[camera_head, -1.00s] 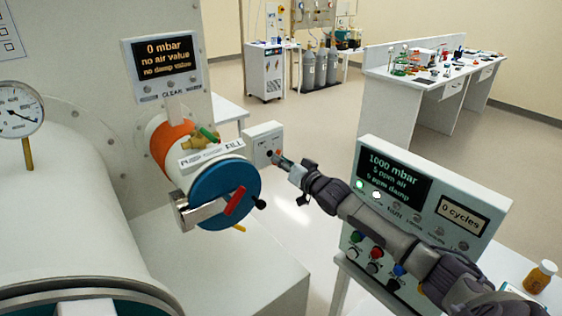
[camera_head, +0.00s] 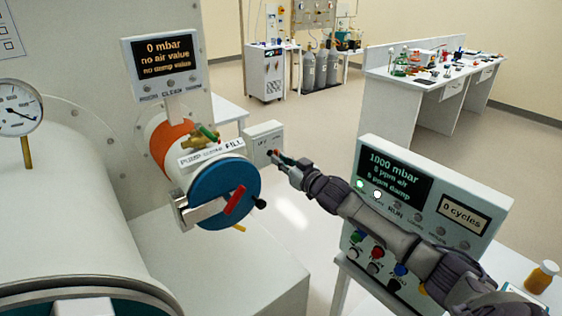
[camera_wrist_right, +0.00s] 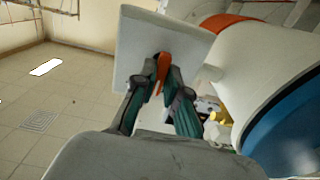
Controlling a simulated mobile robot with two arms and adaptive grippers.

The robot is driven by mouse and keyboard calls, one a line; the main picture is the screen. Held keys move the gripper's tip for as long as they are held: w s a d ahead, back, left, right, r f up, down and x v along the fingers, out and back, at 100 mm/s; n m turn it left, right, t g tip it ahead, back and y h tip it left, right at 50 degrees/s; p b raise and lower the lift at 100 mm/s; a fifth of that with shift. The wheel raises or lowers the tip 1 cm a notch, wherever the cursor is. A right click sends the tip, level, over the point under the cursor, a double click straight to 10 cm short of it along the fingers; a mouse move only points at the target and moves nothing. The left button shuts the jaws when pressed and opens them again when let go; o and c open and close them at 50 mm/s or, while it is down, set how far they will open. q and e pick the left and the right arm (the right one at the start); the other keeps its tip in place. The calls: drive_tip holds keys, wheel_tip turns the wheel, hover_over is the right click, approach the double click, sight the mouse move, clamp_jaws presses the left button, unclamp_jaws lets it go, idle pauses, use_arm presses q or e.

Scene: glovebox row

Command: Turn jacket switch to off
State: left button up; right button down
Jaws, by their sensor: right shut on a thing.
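The jacket switch is a small box (camera_head: 263,141) with a pale face, beside the antechamber cylinder in the head view. Its face also fills the upper middle of the right wrist view (camera_wrist_right: 148,38). A red-orange switch lever (camera_wrist_right: 163,72) sticks out from a dark hub on that face. My right gripper (camera_head: 282,163) reaches in from the right to the box. In the right wrist view its two fingers (camera_wrist_right: 162,84) are closed about the lever, one on each side. The lettering on the box is too small to read. My left gripper does not show.
The white cylinder with a blue door (camera_head: 212,192) and red handle (camera_head: 234,200) stands just left of the switch. A control panel (camera_head: 472,196) reading 1000 mbar stands behind my right arm. A bottle (camera_head: 541,277) is at the far right. Open floor lies beyond the box.

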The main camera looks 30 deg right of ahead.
idle(0.4)
drive_tip(key=c, duration=1.2)
unclamp_jaws()
drive_tip(key=s+d, duration=0.1)
drive_tip(key=s, duration=1.1)
